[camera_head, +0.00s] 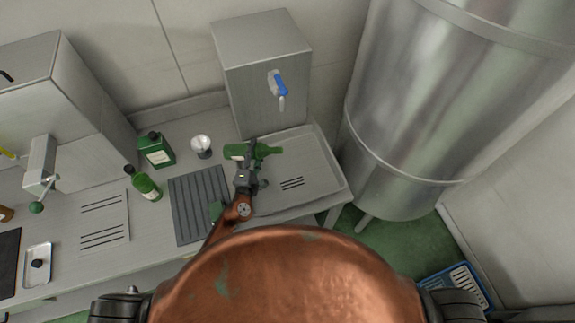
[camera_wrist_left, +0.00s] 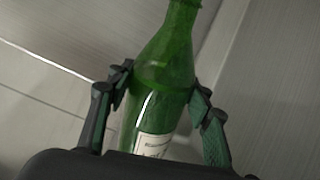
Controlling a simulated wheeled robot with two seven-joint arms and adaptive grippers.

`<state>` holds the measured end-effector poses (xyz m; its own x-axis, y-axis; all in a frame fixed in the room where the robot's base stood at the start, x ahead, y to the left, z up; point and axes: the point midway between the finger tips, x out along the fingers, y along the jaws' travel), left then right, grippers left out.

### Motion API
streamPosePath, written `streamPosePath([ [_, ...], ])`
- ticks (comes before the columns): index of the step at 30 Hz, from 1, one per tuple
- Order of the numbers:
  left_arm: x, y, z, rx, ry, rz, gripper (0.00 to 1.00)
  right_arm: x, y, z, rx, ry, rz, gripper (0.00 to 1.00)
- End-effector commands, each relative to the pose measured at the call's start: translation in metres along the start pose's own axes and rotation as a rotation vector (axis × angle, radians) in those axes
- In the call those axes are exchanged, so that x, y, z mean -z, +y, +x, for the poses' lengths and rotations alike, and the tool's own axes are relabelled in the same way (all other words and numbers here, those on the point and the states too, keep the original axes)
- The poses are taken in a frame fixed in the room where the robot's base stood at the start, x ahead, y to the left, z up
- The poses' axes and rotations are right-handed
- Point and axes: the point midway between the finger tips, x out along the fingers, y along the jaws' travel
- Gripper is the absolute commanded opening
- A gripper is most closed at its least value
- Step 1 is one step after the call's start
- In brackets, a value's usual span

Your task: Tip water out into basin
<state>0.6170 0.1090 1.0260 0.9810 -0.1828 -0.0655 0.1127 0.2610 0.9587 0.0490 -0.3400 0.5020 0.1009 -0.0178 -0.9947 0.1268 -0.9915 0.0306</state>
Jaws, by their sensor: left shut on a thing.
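A green glass bottle (camera_head: 268,149) with a pale label lies nearly level in the head view, its neck to the right, over the basin (camera_head: 318,172). My left gripper (camera_head: 250,160) is shut around the bottle's body. In the left wrist view the bottle (camera_wrist_left: 165,80) stands between the two fingers of my left gripper (camera_wrist_left: 160,100), its label low and its mouth cut off by the top edge. I cannot see water leaving the bottle. The basin is a shallow metal tray with drain slots. My right gripper is not in view.
A steel box with a blue-handled tap (camera_head: 278,84) stands behind the basin. A dark ribbed mat (camera_head: 200,205), a dark green tin (camera_head: 156,150), another green bottle (camera_head: 146,186) and a small metal cup (camera_head: 201,146) are left of it. A large steel tank (camera_head: 440,110) stands at right.

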Motion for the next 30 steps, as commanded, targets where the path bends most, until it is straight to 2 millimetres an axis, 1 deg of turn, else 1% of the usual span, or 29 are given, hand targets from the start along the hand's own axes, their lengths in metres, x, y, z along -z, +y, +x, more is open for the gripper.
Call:
streamPosePath([
  [1, -0.001, 0.002, 0.001, -0.005, 0.000, 0.008, 0.00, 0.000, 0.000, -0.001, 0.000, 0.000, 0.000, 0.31],
  [30, -0.004, -0.011, 0.002, -0.007, 0.009, 0.139, 0.00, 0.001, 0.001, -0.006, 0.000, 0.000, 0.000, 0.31],
])
